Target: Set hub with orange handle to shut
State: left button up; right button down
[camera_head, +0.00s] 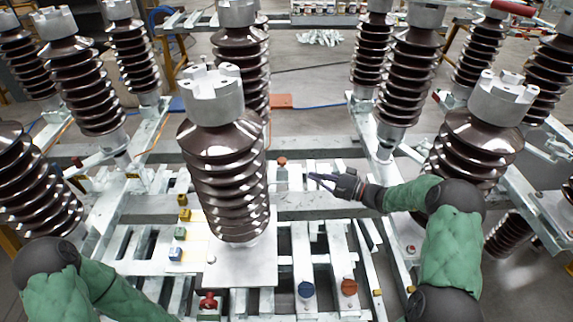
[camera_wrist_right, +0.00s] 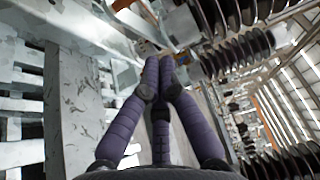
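An orange round handle (camera_head: 349,287) sits on a small hub at the front of the metal frame, right of a blue handle (camera_head: 305,289). Another orange-red cap (camera_head: 282,161) tops a small grey post farther back, left of my right gripper.
A large brown ribbed insulator (camera_head: 222,170) stands left of my right gripper. Another insulator (camera_head: 470,150) stands behind my right arm. A red handle (camera_head: 208,300) is at the front left. Small yellow, green and blue blocks (camera_head: 180,233) line the frame's left side.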

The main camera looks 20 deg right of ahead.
jog(key=s+a+b+x, duration=0.2)
jog(key=b+x, duration=0.1)
jog(key=x, duration=0.9)
jog(key=shift+w+a+b, duration=0.15)
jog(key=shift+a+b, duration=0.15)
jog(key=a+b, duration=0.2)
jog(key=a, duration=0.4)
jog(key=shift+b, duration=0.3)
